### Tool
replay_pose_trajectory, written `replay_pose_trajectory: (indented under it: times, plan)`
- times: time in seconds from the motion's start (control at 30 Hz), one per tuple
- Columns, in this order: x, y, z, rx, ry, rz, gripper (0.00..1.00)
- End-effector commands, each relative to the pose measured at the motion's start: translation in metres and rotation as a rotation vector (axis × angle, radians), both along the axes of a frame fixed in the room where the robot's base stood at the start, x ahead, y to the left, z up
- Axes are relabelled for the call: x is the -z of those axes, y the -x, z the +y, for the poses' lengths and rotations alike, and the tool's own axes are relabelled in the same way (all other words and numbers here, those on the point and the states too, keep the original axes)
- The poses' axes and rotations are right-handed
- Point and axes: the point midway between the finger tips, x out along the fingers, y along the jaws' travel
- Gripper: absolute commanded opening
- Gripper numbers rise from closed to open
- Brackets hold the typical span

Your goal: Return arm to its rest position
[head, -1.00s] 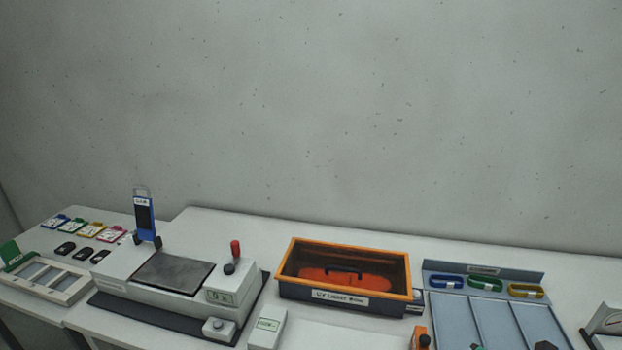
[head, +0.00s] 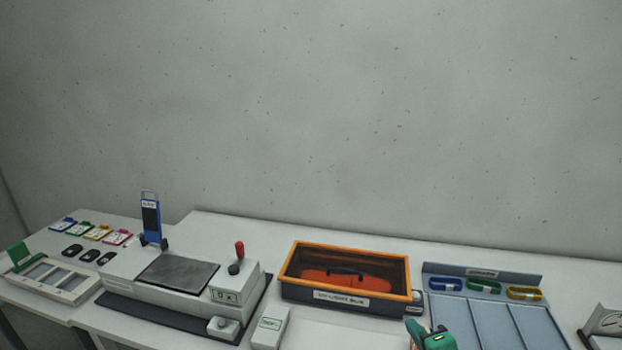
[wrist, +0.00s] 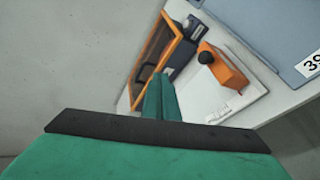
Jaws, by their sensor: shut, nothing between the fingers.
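My gripper (wrist: 164,98) shows in the wrist view as teal fingers closed together, with nothing held between them. In the head view a teal part of my gripper (head: 432,338) shows at the bottom edge, in front of the light box's right end. The rest of the arm is out of the head view.
The light box (head: 318,304) stands mid-bench. A machine with a dark plate (head: 178,273) and red knob is to its left. A blue-grey divided tray (head: 487,322) with coloured bands is to its right. The space above the bench is clear.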

Motion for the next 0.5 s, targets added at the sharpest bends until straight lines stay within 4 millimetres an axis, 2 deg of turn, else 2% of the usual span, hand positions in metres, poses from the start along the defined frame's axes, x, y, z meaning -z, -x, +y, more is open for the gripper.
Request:
replay_pose_trajectory:
  times: [0.03, 0.2, 0.37, 0.5]
  plan:
    - [-0.002, -0.008, 0.018, 0.006, -0.078, -0.042, 0.0]
    - [-0.011, -0.025, 0.058, 0.063, -0.35, -0.169, 0.0]
    - [-0.009, -0.03, 0.089, 0.122, -0.604, -0.252, 0.0]
    - [0.002, -0.026, 0.114, 0.178, -0.817, -0.298, 0.0]
